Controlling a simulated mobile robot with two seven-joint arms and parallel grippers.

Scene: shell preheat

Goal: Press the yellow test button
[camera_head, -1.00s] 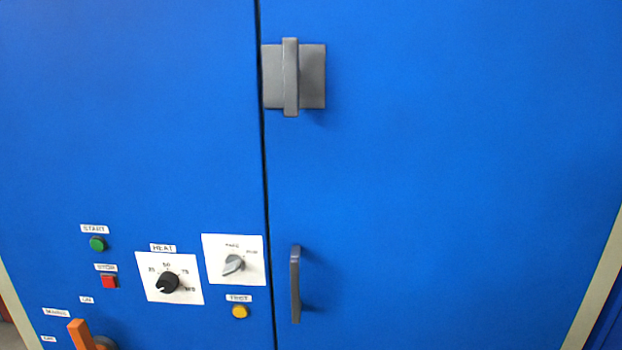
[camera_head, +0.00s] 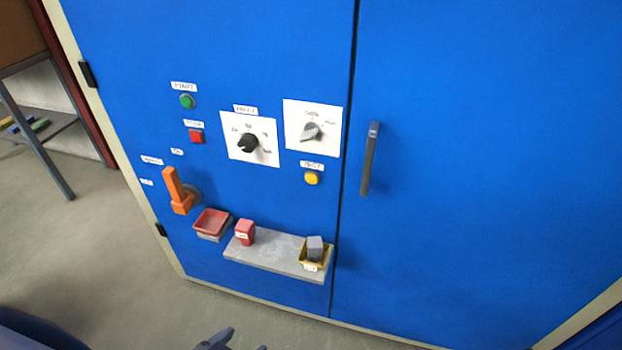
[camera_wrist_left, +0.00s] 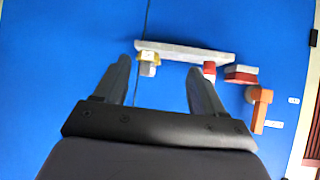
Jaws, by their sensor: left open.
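The yellow test button (camera_head: 312,178) sits on the blue cabinet's left door, under a small label and below the white plate with the grey selector knob (camera_head: 311,131). I cannot make it out in the left wrist view. My left gripper (camera_head: 238,346) shows only its fingertips at the bottom edge of the head view, well below the button and apart from it. In the left wrist view my left gripper (camera_wrist_left: 158,72) is open, with nothing between its fingers, facing the blue cabinet. My right gripper is not in view.
A grey shelf (camera_head: 270,254) holds a red block (camera_head: 245,232) and a yellow tray (camera_head: 304,257) with a grey block. A red tray (camera_head: 211,222), an orange lever (camera_head: 179,192), a black heat knob (camera_head: 248,142) and a door handle (camera_head: 369,160) stick out nearby.

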